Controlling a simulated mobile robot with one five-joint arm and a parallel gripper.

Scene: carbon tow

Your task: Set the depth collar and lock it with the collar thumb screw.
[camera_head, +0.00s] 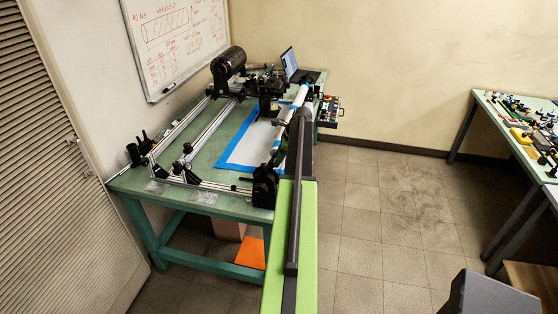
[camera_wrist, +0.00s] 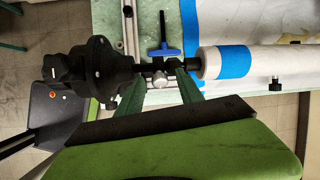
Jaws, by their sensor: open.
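In the wrist view, my gripper (camera_wrist: 158,80) is open, with its two green fingers apart below a black shaft. The fingertips reach the shaft's lower edge; I cannot tell whether they touch it. Small black fittings (camera_wrist: 158,67) on the shaft lie just above the gap, with a small orange-tipped part (camera_wrist: 161,83) between the fingers. I cannot tell which fitting is the depth collar or its thumb screw. A blue T-handle (camera_wrist: 165,52) stands just above the shaft. In the head view, my arm hides the gripper's tips.
A black round housing (camera_wrist: 100,67) is left of the fingers. A white tube with a blue band (camera_wrist: 232,62) is on the right, with a black knob (camera_wrist: 275,85) below it. The green workbench (camera_head: 190,145) carries rails and a laptop (camera_head: 290,63). Floor right of it is clear.

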